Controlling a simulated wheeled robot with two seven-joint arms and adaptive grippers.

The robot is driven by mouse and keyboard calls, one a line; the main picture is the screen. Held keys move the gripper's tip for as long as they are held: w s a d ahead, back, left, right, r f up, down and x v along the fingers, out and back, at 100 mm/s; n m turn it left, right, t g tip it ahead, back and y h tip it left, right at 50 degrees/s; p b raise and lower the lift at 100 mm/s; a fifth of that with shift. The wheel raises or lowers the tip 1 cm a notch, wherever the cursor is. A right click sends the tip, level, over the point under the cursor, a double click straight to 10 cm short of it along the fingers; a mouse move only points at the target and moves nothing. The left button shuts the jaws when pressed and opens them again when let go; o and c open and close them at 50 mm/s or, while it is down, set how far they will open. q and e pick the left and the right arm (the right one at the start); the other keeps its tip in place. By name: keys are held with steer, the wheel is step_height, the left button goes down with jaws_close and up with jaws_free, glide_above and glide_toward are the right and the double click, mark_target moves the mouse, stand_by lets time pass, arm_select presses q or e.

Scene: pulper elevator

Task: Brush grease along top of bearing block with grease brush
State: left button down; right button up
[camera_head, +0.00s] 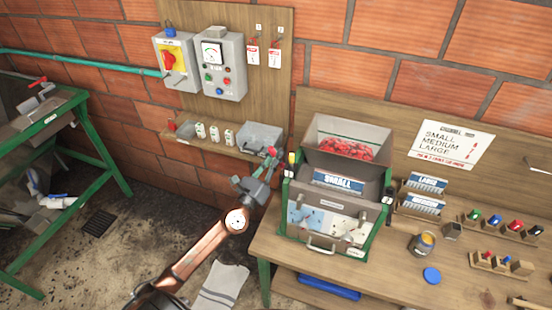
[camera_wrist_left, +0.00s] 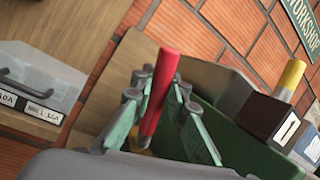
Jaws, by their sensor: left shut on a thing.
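My left gripper (camera_head: 266,168) is at the left side of the green-framed machine (camera_head: 374,240), above the workbench. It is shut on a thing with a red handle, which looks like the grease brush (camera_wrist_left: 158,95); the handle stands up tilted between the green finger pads. The bristles are hidden. A dark block (camera_wrist_left: 268,118) with a white numbered label and a yellow peg, perhaps the bearing block, is to the right of the gripper in the wrist view, apart from it. The yellow peg (camera_head: 291,157) also shows at the machine's left edge. My right gripper is not in view.
A grease-coloured open tin (camera_head: 422,243) and a blue lid (camera_head: 431,275) are on the workbench (camera_head: 390,275). A wall shelf (camera_head: 195,143) with a grey box (camera_head: 262,136) is behind the gripper. Racks with coloured pieces stand at the right. A cloth (camera_head: 222,285) lies below.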

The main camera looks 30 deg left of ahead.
arm_select(q)
steer(key=shift+w+a, duration=0.15)
steer(key=shift+w, duration=0.45)
steer(key=shift+w+f, duration=0.1)
steer(key=shift+w, duration=0.05)
steer(key=shift+w+a+b, duration=0.2)
steer(key=shift+w+b, duration=0.25)
steer(key=shift+w, duration=0.4)
steer(key=shift+w, duration=0.1)
steer(key=shift+w+a, duration=0.25)
steer(key=shift+w, duration=0.7)
steer(key=shift+s, duration=0.1)
steer(key=shift+s+d, duration=0.2)
steer(key=shift+s, duration=0.75)
